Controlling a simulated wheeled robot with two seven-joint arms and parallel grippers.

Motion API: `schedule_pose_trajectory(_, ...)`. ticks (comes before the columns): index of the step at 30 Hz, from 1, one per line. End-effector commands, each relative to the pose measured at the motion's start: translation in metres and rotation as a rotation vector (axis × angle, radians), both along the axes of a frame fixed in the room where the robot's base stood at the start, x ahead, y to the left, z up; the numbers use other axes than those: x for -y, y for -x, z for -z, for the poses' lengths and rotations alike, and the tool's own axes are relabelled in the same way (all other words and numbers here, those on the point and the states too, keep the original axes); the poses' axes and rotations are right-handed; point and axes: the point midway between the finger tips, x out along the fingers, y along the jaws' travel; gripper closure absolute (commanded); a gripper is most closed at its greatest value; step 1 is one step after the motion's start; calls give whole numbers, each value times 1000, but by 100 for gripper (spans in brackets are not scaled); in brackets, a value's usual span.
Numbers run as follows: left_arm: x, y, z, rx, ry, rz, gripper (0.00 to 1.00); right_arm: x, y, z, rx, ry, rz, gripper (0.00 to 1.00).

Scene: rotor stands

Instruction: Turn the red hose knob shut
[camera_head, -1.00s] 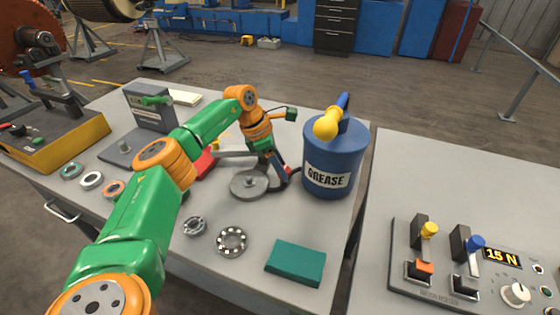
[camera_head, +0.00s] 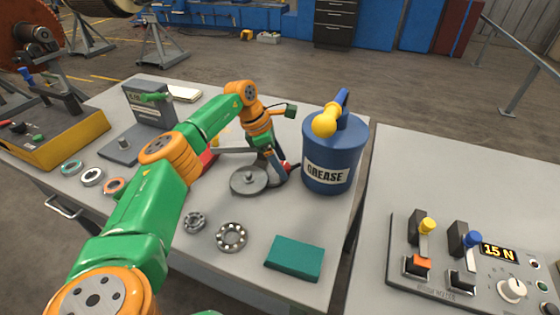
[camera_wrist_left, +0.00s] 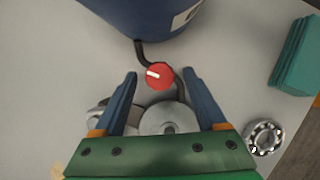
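The red hose knob (camera_wrist_left: 159,76), round with a white stripe across its face, sits on a dark hose in front of the blue grease drum (camera_head: 334,158). In the head view the knob (camera_head: 287,167) is small and partly hidden by my left gripper. My left gripper (camera_wrist_left: 159,73) is open, with one blue finger on each side of the knob. In the wrist view gaps show between the knob and both fingers; whether the fingertips are level with it in depth I cannot tell. My right gripper is not in view.
A grey disc with a central hub (camera_head: 249,181) lies close beside the gripper. Bearings (camera_head: 231,237) and a teal block (camera_head: 294,258) lie nearer on the table. A control panel (camera_head: 440,287) with levers is on the right table, past a gap.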

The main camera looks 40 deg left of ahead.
Motion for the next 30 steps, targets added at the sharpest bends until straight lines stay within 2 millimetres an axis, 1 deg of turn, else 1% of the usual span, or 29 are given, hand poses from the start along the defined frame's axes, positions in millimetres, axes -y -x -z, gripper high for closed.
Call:
schedule_pose_trajectory(3, 0, 0, -1, 0, 0, -1, 26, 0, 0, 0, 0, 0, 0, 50)
schedule_pose_trajectory(5, -2, 1, -5, 3, 0, -1, 26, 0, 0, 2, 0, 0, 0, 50)
schedule_pose_trajectory(8, -8, 5, -23, 5, -1, -2, 26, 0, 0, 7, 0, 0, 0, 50)
schedule_pose_trajectory(12, -16, 12, -51, 3, 0, -1, 26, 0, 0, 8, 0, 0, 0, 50)
schedule_pose_trajectory(15, -20, 15, -62, 3, 0, 0, 26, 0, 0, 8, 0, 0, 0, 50)
schedule_pose_trajectory(18, -21, 16, -66, -1, 1, 0, 26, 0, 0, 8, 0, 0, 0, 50)
schedule_pose_trajectory(28, -21, 16, -65, -1, 0, 0, 26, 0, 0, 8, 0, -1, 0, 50)
schedule_pose_trajectory(30, -21, 16, -71, 0, 0, 0, 26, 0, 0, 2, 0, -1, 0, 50)
